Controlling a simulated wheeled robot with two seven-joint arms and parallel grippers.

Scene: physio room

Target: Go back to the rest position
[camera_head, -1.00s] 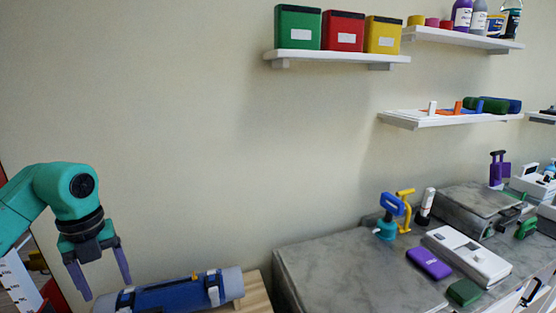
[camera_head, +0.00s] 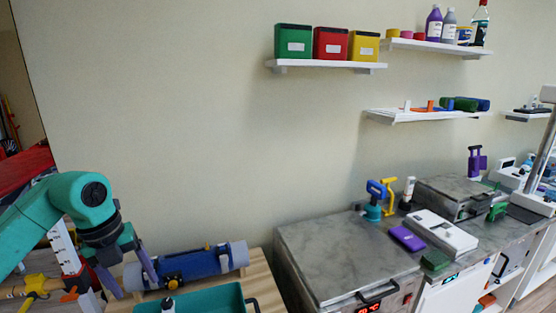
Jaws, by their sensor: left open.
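My left gripper (camera_head: 132,277) hangs at the lower left with its fingers apart and nothing between them. Its green arm comes in from the left edge. Just right of the fingers, a blue roll (camera_head: 190,265) with straps lies on a wooden surface (camera_head: 258,280). I cannot tell whether the near finger touches the roll. My right gripper is not in view.
A teal tray (camera_head: 215,298) stands in front of the roll. Wall shelves (camera_head: 325,67) hold colored bins. A red surface (camera_head: 22,170) is at the far left.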

